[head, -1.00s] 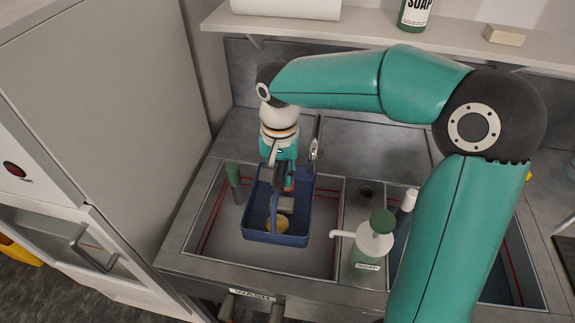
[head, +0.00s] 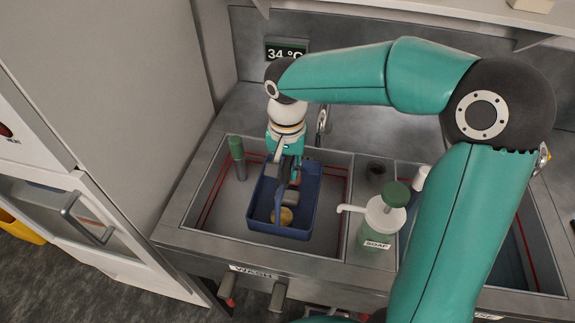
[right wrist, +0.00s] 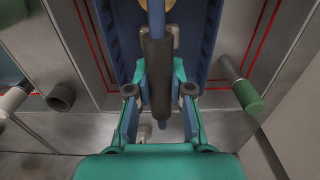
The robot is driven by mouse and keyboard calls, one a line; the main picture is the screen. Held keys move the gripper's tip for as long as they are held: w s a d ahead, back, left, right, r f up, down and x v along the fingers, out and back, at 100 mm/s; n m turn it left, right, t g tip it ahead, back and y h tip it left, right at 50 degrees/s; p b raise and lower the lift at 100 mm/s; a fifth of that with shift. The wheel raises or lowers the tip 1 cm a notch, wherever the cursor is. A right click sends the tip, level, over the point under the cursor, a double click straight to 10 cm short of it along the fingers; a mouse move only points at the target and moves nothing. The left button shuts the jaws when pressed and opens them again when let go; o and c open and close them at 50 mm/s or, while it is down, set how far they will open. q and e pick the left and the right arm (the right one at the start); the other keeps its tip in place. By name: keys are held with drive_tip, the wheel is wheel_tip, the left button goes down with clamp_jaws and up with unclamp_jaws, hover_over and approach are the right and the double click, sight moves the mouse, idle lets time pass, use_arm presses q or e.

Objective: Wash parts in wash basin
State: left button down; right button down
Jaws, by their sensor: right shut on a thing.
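The wash basin (head: 340,215) is a grey metal sink with red lines on its inner walls, at the centre of the head view. A blue basket (head: 272,233) is inside its walls; I cannot tell whether it touches the bottom. A round brass-coloured part (head: 285,215) lies in the basket, with a greyer shape beside it. My right gripper (head: 288,174) is above the basket. In the right wrist view its fingers (right wrist: 158,95) are shut on the basket's dark handle grip (right wrist: 157,75). My left gripper is out of view.
A green-topped cylinder (head: 237,155) stands at the basin's back left corner. A soap pump bottle (head: 380,220) stands on the divider right of the basin. A tap (head: 322,122) is behind the basin, near a temperature display (head: 287,50). A second basin (head: 515,240) lies right.

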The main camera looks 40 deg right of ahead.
sight(287, 202)
drive_tip(key=shift+f+b, duration=5.15)
drive_tip(key=shift+f, duration=1.85)
drive_tip(key=shift+r+p, duration=0.3)
drive_tip(key=shift+r, duration=0.15)
drive_tip(key=shift+f, duration=0.25)
drive_tip(key=shift+f+b, duration=0.25)
drive_tip(key=shift+b, duration=0.15)
drive_tip(key=shift+r, duration=0.25)
drive_tip(key=shift+r+p, duration=0.25)
drive_tip(key=shift+p, duration=0.05)
drive_tip(key=shift+f, duration=0.1)
